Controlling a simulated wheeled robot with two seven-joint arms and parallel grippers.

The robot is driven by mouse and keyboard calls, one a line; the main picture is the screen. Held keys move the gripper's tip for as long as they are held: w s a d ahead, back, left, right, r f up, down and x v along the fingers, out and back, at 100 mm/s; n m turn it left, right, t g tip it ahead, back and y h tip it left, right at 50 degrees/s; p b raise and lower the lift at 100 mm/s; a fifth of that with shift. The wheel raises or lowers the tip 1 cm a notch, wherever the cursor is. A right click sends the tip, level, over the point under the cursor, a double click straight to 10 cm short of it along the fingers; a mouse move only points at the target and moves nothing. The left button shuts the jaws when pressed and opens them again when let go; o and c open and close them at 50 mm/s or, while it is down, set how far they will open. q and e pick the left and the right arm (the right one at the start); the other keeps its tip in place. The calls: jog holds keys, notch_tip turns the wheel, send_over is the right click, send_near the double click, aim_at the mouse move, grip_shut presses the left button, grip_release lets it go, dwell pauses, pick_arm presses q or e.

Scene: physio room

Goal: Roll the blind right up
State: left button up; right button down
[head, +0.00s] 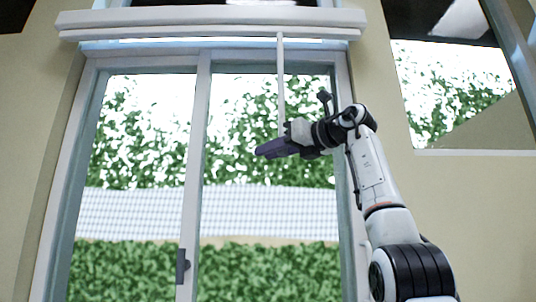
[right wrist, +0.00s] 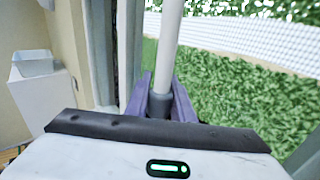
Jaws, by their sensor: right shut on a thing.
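The blind (head: 210,33) is a white roll and bar across the top of the glass door, with the glass below it uncovered. A thin pale wand (head: 281,85) hangs down from it at the right part of the door. My right gripper (head: 270,149) is at the wand's lower end. In the right wrist view the purple fingers (right wrist: 162,98) are closed around the dark grip at the foot of the wand (right wrist: 170,45). The wand's very bottom is hidden by the gripper. My left gripper is not in view.
The sliding glass door (head: 190,180) has a dark handle (head: 182,266) on its middle frame. A mirror or window (head: 455,95) is on the wall at right. In the right wrist view a pale cabinet with a bin (right wrist: 35,65) stands at left.

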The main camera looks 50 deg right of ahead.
jog(key=shift+s+r, duration=0.1)
jog(key=shift+r, duration=0.3)
jog(key=c, duration=1.7)
grip_release()
jog(key=shift+c, duration=0.2)
jog(key=shift+o, duration=1)
jog(key=shift+f, duration=0.15)
jog(key=s+a+b, duration=0.1)
jog(key=s+b, duration=0.1)
jog(key=s, duration=0.8)
